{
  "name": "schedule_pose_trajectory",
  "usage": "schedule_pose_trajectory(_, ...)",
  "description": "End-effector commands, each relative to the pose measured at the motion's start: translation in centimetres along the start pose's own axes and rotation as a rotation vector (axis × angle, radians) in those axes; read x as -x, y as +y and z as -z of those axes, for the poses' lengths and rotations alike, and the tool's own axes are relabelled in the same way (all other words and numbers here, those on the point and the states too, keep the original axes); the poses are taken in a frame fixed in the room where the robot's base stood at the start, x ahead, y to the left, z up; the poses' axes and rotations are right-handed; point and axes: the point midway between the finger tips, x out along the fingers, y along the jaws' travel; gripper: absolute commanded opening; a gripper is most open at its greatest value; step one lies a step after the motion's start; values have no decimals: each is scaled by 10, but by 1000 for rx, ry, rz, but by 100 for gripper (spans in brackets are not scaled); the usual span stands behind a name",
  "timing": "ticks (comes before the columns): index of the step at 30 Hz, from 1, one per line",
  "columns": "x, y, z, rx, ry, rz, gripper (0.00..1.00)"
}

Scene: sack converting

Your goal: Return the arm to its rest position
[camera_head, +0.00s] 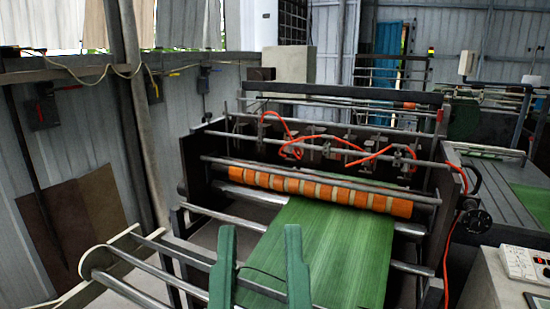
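Neither my arm nor my gripper can be made out for sure in the head view. Two dark green upright pieces (297,268) rise at the bottom centre, apart from each other, with a thin dark cable between them. I cannot tell whether they belong to the machine or to me. The sack machine (200,160) fills the middle, with a green sheet (330,240) running out under an orange and cream banded roller (320,190).
Metal rollers and rails (150,250) reach out at the lower left. A handwheel (476,221) sticks out on the machine's right side. A control panel (525,262) stands at the lower right. A corrugated wall (60,150) closes the left side, with brown boards leaning on it.

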Motion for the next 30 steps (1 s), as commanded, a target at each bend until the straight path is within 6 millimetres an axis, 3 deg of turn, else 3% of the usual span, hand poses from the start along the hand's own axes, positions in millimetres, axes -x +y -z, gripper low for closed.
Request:
schedule_pose_trajectory(1, -35, 3, 43, -5, -9, -5, 31)
schedule_pose_trajectory(3, -60, 5, 75, -10, -14, -6, 31)
schedule_pose_trajectory(9, -113, 5, 147, -23, -19, -4, 31)
schedule_pose_trajectory(12, -128, 6, 166, -27, -21, -4, 31)
schedule_pose_trajectory(16, -134, 6, 174, -30, -22, -3, 31)
schedule_pose_trajectory(30, -132, 6, 171, -30, -22, -4, 31)
